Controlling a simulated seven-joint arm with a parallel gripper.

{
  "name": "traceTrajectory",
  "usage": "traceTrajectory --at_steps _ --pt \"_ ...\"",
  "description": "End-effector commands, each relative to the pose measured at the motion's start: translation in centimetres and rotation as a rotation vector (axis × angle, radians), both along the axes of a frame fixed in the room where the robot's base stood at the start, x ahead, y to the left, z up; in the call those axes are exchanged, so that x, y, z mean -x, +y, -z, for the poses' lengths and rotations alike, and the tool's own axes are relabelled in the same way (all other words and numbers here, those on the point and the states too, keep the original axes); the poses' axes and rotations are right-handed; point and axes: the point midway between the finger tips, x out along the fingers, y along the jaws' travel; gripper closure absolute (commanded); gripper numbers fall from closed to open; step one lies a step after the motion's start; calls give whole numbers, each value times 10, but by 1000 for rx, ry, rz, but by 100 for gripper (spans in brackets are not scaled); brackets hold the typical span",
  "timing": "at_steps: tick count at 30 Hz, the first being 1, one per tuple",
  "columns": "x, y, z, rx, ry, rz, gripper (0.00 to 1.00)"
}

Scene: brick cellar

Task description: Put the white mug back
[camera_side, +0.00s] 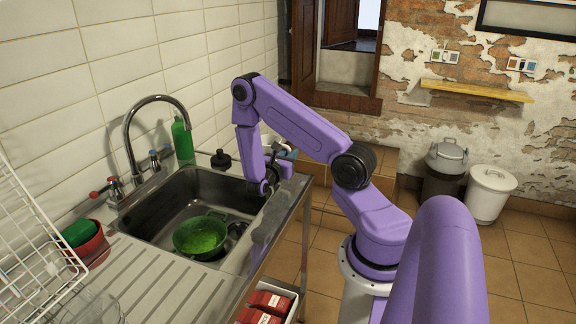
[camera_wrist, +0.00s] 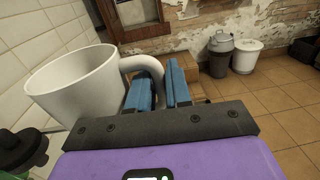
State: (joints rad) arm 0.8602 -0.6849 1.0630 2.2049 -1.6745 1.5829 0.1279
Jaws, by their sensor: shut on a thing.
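The white mug (camera_wrist: 72,88) fills the left of the wrist view, with its opening upward and its handle toward my gripper (camera_wrist: 158,90). The two blue fingers are shut on the handle, one on each side of it. In the side view my gripper (camera_side: 284,151) is at the far right corner of the sink counter, beyond the basin. There the mug is mostly hidden behind my arm. I cannot tell whether its base touches the counter.
The steel sink (camera_side: 160,210) holds a green colander (camera_side: 203,236). A green bottle (camera_side: 182,141), a dark-topped container (camera_side: 221,160) and the faucet (camera_side: 128,135) stand along the tiled wall. A wire dish rack (camera_side: 30,235) is at the left. Two bins stand on open floor at right.

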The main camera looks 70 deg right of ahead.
Motion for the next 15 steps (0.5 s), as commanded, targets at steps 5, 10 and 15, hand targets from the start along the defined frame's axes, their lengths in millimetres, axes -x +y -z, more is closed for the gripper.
traceTrajectory --at_steps 5,10,15 --pt "0 0 19 0 3 0 100" --pt "0 0 33 0 1 -1 100" --pt "0 0 35 0 0 -1 100"
